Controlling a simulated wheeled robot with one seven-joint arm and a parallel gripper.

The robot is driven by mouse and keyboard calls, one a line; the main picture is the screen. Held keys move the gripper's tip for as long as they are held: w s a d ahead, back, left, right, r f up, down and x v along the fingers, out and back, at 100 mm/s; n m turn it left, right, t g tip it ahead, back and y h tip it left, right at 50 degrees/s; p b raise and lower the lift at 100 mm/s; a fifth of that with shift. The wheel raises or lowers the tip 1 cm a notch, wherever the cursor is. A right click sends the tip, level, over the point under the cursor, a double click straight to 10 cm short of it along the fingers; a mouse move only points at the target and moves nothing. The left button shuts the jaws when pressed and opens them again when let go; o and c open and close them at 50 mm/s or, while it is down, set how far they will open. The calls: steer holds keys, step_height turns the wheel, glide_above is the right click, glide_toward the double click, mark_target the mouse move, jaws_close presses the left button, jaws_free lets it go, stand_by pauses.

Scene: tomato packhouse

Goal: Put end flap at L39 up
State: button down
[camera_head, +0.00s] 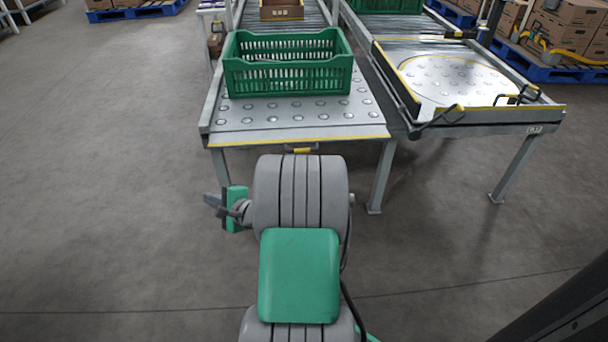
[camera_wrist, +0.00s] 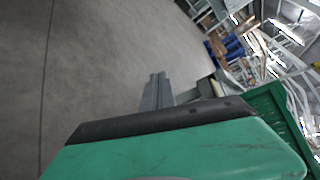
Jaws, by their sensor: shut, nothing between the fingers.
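The left ball-transfer table (camera_head: 240,128) ends at its near side in a yellow-edged strip with a small yellow handle (camera_head: 301,150) below it. No raised flap stands on that near edge. I cannot read an L39 mark, so I cannot tell for certain which flap bears it. My gripper (camera_head: 212,204) is left of my arm, in front of and below the table's near left corner, apart from it. In the wrist view, my gripper's fingers (camera_wrist: 156,90) are together and empty, with floor behind them.
A green crate (camera_head: 288,84) stands on the left table. The right table (camera_head: 462,115) has a round plate, a yellow-edged side panel (camera_head: 396,82), black handles and a small unreadable label. Roller conveyors run behind. Floor on the left (camera_head: 100,180) is clear.

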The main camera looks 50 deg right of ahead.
steer(key=s+d+f+m+g+h+b, duration=0.1)
steer(key=s+d+f+m+h, duration=0.2)
steer(key=s+d+m+h, duration=0.55)
steer(key=s+d+f+m+g+h+b, duration=0.15)
steer(key=s+d+m+h, duration=0.45)
steer(key=s+d+m, duration=0.6)
steer(key=w+d+r+m+p, duration=0.1)
steer(key=w+d+r+p, duration=0.2)
steer(key=w+d, duration=0.3)
steer(key=w, duration=0.4)
steer(key=shift+d+r+p, duration=0.35)
steer(key=shift+d+r, duration=0.05)
steer(key=shift+m+y, duration=0.25)
